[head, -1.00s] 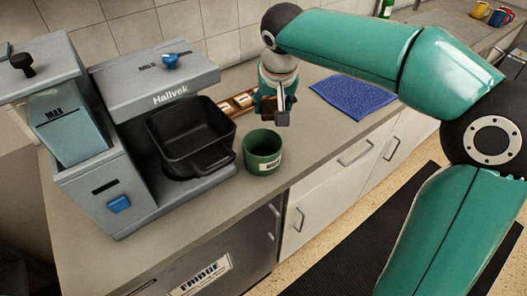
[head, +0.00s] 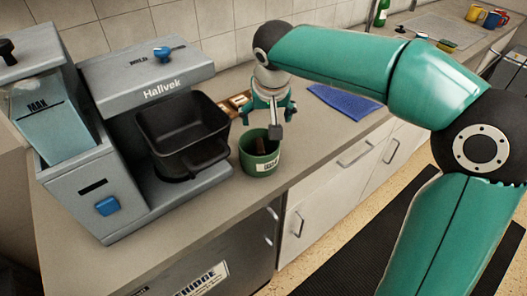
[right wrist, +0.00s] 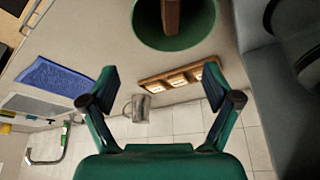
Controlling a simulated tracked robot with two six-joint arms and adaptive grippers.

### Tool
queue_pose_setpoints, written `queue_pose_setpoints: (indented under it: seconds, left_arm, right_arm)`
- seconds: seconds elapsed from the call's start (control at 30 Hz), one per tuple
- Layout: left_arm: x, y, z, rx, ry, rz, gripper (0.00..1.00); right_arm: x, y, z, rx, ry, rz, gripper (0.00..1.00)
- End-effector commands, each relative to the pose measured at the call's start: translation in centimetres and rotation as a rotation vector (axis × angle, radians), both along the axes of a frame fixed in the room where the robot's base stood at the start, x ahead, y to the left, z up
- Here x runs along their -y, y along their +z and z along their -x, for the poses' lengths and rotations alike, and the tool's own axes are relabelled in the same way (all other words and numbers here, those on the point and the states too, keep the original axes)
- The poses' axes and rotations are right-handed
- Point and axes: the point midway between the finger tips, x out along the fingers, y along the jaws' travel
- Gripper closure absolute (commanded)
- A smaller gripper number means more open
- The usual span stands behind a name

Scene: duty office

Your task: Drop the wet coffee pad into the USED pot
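The USED pot is a green round pot (head: 259,163) on the counter beside the coffee machine, its label partly in view. It also shows at the top of the right wrist view (right wrist: 146,28). The brown coffee pad (head: 261,147) is inside the pot, seemingly standing on edge. In the right wrist view the brown pad (right wrist: 172,16) is cut off by the top edge. My right gripper (head: 270,119) is just above the pot. Its fingers are spread wide with nothing between them (right wrist: 160,82). My left gripper is out of view.
A grey coffee machine (head: 150,75) with a black basket (head: 185,130) stands close left of the pot. A wooden holder (right wrist: 178,77) and a metal mug (right wrist: 138,108) are behind. A blue cloth (head: 345,101) lies right. The counter's front edge is near the pot.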

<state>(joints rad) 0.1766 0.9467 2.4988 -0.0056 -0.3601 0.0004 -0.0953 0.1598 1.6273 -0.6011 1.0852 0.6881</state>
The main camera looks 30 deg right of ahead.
Motion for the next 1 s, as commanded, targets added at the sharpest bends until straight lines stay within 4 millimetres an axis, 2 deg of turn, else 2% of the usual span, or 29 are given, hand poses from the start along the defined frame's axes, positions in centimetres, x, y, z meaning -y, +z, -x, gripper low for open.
queue_pose_setpoints:
  seconds: [0.23, 0.37, 0.57, 0.8, 1.0]
  left_arm:
    - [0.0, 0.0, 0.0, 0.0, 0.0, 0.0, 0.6]
    - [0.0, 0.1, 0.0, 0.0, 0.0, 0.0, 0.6]
    - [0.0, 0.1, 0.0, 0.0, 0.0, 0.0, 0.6]
    - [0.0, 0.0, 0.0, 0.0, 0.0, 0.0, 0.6]
    - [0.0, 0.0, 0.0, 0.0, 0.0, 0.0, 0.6]
  right_arm:
    - [0.0, 0.1, 0.0, 0.0, 0.0, 0.0, 0.11]
    - [-0.2, 0.8, 0.2, 0.002, 0.001, 0.0, 0.11]
    - [-0.7, 3.6, 1.2, 0.006, 0.002, -0.001, 0.11]
    - [-1.5, 8.1, 2.9, 0.004, 0.001, -0.001, 0.11]
    - [-1.9, 10.4, 3.8, 0.001, 0.001, 0.0, 0.11]
